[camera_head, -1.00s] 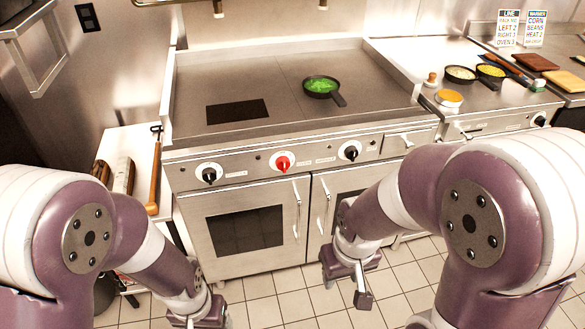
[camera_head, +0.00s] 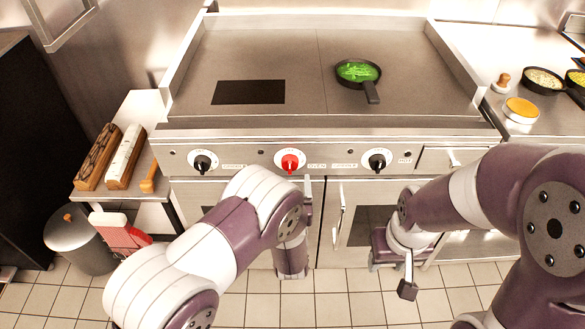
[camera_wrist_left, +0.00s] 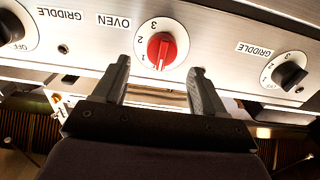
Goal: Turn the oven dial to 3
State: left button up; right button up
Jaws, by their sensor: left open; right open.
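The red oven dial (camera_head: 290,162) sits on the stove's front panel, between two black griddle dials. In the left wrist view the dial (camera_wrist_left: 161,49) shows large, with numerals 1, 2 and 3 on its white plate and an upside-down OVEN label. I cannot tell which numeral its pointer marks. My left gripper (camera_wrist_left: 159,70) is open; its fingers straddle the dial's line just short of it, apart from it. In the head view my left arm hides most of this gripper in front of the panel. My right gripper (camera_head: 392,272) is open and empty, low before the right oven door.
Black griddle dials stand left (camera_head: 203,162) and right (camera_head: 377,161) of the red one. A pan of green food (camera_head: 357,73) rests on the griddle (camera_head: 300,50). A side counter (camera_head: 140,105) and bin (camera_head: 80,243) are at left.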

aim_at(290, 168)
pick_arm(q)
jog(key=w, duration=0.4)
jog(key=shift+w+a+r, duration=0.1)
jog(key=shift+w+a, duration=0.05)
jog(key=shift+a, duration=0.1)
jog(key=shift+w+d, duration=0.15)
jog(key=shift+w, duration=0.25)
jog(key=shift+s, duration=0.1)
jog(key=c, duration=1)
jog(key=shift+c, duration=0.2)
